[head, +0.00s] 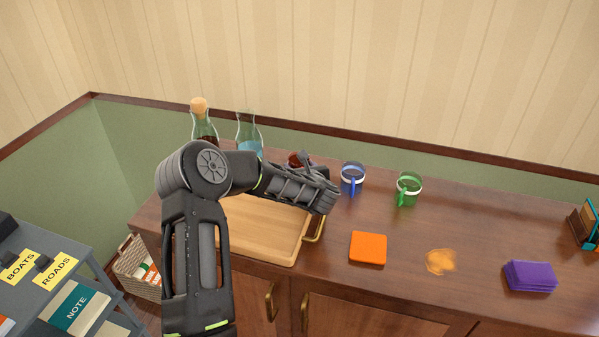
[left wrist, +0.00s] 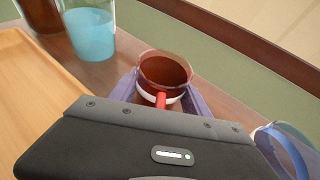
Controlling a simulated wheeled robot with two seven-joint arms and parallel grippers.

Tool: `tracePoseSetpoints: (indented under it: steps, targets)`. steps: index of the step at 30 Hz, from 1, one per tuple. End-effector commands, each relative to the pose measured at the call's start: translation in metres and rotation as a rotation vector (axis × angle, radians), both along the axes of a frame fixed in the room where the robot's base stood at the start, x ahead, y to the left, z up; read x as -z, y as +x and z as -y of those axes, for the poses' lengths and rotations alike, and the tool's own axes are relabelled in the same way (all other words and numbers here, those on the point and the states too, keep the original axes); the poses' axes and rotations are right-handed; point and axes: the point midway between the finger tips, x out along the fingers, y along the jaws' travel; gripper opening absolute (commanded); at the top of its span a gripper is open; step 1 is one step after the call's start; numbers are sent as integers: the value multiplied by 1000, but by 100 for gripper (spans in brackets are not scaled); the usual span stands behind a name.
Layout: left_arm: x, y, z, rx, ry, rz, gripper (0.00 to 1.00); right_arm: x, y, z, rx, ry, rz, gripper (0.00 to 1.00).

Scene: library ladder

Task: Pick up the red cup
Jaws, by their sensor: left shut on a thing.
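The red cup (left wrist: 163,72) stands upright in the left wrist view, with its red handle toward my wrist and a pale band low on its side. My left gripper (left wrist: 160,92) is shut on it, with one purple-looking finger on each side. In the head view the red cup (head: 294,159) shows only in part behind my left arm, and the fingertips there are mostly hidden. I cannot tell whether the cup is clear of the counter. My right gripper is not in view.
A blue cup (head: 352,178) and a green cup (head: 408,188) stand to the right. A carafe of blue liquid (head: 249,134) and a corked bottle (head: 203,125) stand behind a wooden tray (head: 262,246). An orange square (head: 368,248) and purple stack (head: 529,275) lie nearer the front.

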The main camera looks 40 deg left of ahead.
Motion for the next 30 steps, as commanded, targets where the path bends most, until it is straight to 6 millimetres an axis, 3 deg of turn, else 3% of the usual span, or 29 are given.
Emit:
tracePoseSetpoints:
  steps: [12,22,30]
  targets:
    - [0,0,0,0,0,0,8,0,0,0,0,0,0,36]
    - [-6,0,0,0,2,3,7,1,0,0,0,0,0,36]
    - [-47,1,0,-1,3,5,7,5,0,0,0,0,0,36]
